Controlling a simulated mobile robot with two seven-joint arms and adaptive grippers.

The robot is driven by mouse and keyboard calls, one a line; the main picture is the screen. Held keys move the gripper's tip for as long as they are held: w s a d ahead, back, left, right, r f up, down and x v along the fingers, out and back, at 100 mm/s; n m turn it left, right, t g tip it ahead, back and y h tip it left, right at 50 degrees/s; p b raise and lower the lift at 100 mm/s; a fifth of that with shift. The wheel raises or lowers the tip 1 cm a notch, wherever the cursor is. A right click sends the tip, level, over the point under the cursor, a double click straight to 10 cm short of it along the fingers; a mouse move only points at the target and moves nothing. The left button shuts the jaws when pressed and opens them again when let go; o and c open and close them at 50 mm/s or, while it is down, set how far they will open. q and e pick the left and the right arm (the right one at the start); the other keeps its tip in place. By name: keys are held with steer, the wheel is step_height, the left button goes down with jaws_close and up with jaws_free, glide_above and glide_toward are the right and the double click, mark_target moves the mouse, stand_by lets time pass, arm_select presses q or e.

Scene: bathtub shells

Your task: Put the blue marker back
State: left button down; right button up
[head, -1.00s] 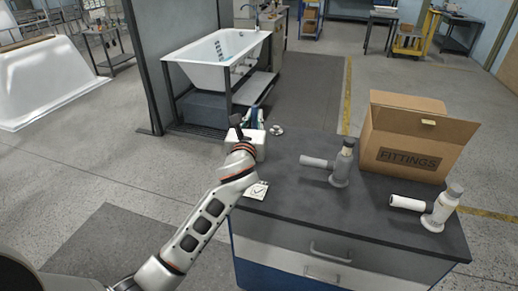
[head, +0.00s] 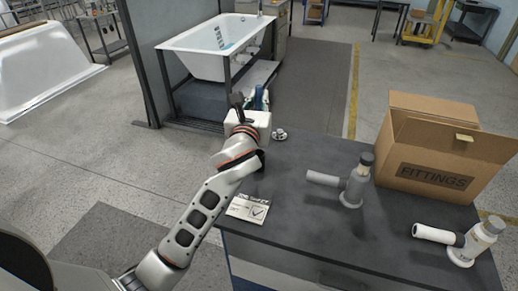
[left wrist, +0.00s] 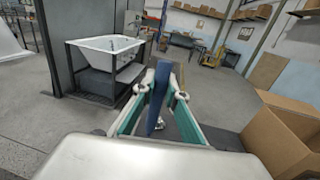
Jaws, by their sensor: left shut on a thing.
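The blue marker (left wrist: 158,96) stands between the teal fingers of my left gripper (left wrist: 160,92) in the left wrist view. The fingers are shut on it. In the head view my left gripper (head: 259,97) is over the far left end of the dark workbench (head: 300,215), and the arm hides much of it. Only a little blue shows between the fingers there. A white card (head: 247,208) with a printed tick box lies at the bench's left edge, nearer than the gripper. My right gripper is not in view.
A small metal fitting (head: 279,134) lies on the bench just right of my gripper. Two grey-white pipe fittings, one in the middle (head: 353,187) and one at right (head: 470,247), stand before an open FITTINGS box (head: 432,174). A white bathtub (head: 213,50) sits on a stand beyond.

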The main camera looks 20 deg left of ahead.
arm_select(q)
step_height(320, 180, down, 11)
steer(key=shift+b, duration=1.2)
step_height(320, 180, down, 5)
steer(key=shift+r+b, duration=0.2)
steer(key=shift+b, duration=0.55)
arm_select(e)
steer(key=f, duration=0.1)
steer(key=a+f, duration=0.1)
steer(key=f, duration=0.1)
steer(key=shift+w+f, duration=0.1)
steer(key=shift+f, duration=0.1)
arm_select(q)
steer(key=shift+f, duration=0.1)
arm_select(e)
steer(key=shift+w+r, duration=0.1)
arm_select(q)
steer(key=c, duration=2)
jaws_free()
steer(key=shift+c, duration=0.2)
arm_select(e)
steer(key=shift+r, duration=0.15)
